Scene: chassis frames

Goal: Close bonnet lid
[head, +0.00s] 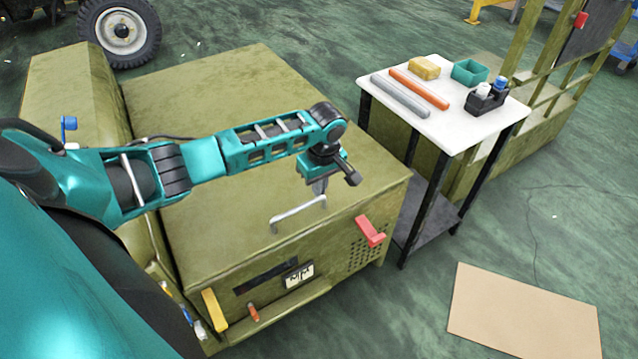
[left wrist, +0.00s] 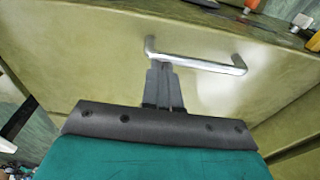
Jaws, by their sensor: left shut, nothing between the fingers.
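The bonnet lid (head: 230,100) is the broad olive-green panel on top of the chassis box in the head view. It looks flat and level with the box's top edge. A silver bar handle (head: 298,213) is fixed near its front edge. My left gripper (head: 320,188) is shut and empty, pointing down just above the lid beside the handle. In the left wrist view the shut fingers (left wrist: 162,88) lie close to the left end of the handle (left wrist: 195,62); I cannot tell whether they touch it. My right gripper is not in view.
A white-topped table (head: 440,125) with a teal tray (head: 469,72), bottles and bars stands to the right. A red latch (head: 370,231) and a yellow handle (head: 214,309) are on the box's front. A cardboard sheet (head: 525,312) lies on the floor, otherwise clear there.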

